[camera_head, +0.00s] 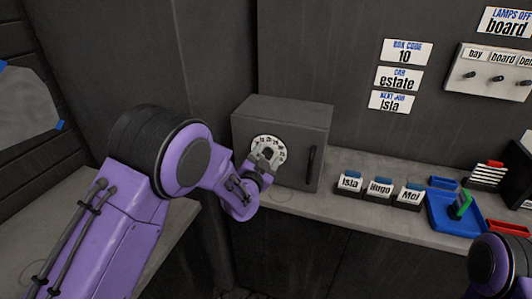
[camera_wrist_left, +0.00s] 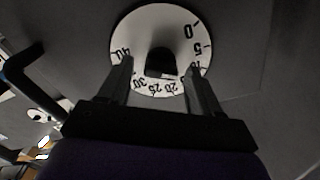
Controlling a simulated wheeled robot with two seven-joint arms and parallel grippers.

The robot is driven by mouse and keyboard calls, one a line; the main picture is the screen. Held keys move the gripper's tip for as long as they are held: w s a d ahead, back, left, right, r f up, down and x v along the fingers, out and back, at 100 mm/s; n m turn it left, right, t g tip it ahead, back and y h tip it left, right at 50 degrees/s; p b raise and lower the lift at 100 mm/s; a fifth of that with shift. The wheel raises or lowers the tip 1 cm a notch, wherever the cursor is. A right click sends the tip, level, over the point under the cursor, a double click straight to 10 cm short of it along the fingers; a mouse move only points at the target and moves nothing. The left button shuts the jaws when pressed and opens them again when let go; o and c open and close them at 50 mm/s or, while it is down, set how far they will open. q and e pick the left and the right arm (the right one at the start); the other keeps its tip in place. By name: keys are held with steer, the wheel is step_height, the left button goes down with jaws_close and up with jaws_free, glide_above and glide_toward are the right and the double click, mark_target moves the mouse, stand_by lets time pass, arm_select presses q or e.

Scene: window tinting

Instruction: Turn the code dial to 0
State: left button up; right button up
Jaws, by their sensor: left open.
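The code dial (camera_head: 258,141) is a white numbered disc with a dark knob, on the front of a grey box (camera_head: 300,121) on the counter. In the left wrist view the dial (camera_wrist_left: 185,22) shows upside down, with 0 and 5 at the upper right and 20, 25, 30 and 40 along the other side. My left gripper (camera_head: 264,158) is open in front of the dial. In the left wrist view its fingers (camera_wrist_left: 160,78) stand on either side of the dark knob (camera_wrist_left: 159,60), and I cannot tell whether they touch it. My right gripper is out of view.
The box has a dark handle (camera_head: 311,162) right of the dial. Name blocks (camera_head: 380,190), a blue tray (camera_head: 450,218) and red trays (camera_head: 508,228) stand along the counter. Wall cards, one reading box code 10 (camera_head: 405,52), and a switch board (camera_head: 490,72) hang above.

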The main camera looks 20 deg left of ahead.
arm_select(q)
steer(key=shift+w, duration=0.3)
steer(key=c, duration=1)
steer(key=shift+f+n, duration=0.1)
steer(key=shift+n, duration=0.2)
steer(key=n+b, duration=0.2)
steer(key=n, duration=0.3)
steer(key=shift+a, duration=0.15)
steer(key=n+b, duration=0.2)
steer(key=n, duration=0.4)
steer(key=shift+s, duration=0.1)
steer(key=shift+n, duration=0.3)
steer(key=o, duration=1)
